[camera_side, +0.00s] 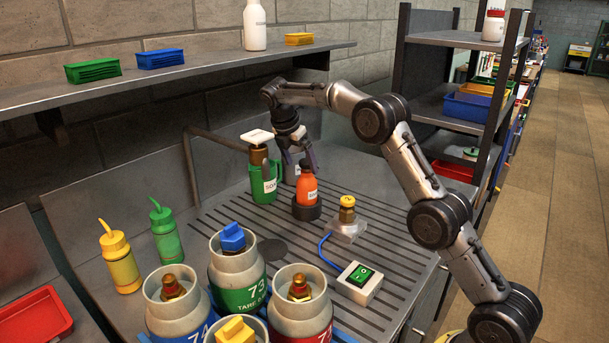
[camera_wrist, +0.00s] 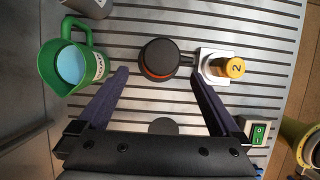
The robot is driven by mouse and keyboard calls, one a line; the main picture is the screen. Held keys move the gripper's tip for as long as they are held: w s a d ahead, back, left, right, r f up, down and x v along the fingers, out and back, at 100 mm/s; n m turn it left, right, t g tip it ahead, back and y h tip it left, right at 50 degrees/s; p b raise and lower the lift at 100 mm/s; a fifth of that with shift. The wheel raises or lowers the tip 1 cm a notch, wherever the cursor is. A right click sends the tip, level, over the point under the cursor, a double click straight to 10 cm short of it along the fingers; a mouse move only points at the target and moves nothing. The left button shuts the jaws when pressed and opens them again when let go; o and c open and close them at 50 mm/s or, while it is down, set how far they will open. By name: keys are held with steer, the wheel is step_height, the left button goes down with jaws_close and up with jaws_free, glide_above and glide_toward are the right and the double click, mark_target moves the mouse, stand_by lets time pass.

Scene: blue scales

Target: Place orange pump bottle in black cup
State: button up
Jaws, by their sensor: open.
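The orange pump bottle (camera_side: 307,188) stands upright with its base inside the black cup (camera_side: 307,210) on the slotted metal worktop. A dark cap or pump head tops it. In the wrist view, a dark round shape with an orange crescent, the bottle (camera_wrist: 156,75) from above, lies just ahead of my fingertips. My gripper (camera_side: 299,160) is open beside and above the bottle's top, its fingers apart and empty. It also spreads open in the wrist view (camera_wrist: 158,72). The cup's inside is hidden in the side view.
A green soap jug (camera_side: 264,186) stands close left of the bottle. Several gas cylinders (camera_side: 237,275) crowd the front. A yellow squeeze bottle (camera_side: 120,262) and a green one (camera_side: 166,235) stand left.

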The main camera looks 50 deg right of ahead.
steer(key=v, duration=0.3)
steer(key=shift+a+r, duration=0.1)
steer(key=shift+r, duration=0.15)
steer(key=s+a+r+m+t+y, duration=0.15)
steer(key=s+a+r+m, duration=0.35)
steer(key=s, duration=0.5)
steer(key=s+a+r+m+t+y, duration=0.1)
steer(key=s+a+r+m+t, duration=0.1)
steer(key=s+a+r+m, duration=0.5)
steer(key=s+a+f+m, duration=0.1)
steer(key=s+f+m, duration=0.1)
steer(key=s, duration=0.5)
steer(key=s+a+f+m+t+y, duration=0.1)
steer(key=s+a+f+m, duration=0.1)
steer(key=s+f, duration=0.3)
steer(key=s+a+f+m+t+y, duration=0.1)
steer(key=s+f, duration=0.3)
steer(key=s, duration=0.6)
steer(key=shift+s+a+m, duration=0.3)
steer(key=shift+a+m, duration=0.2)
steer(key=shift+a, duration=0.25)
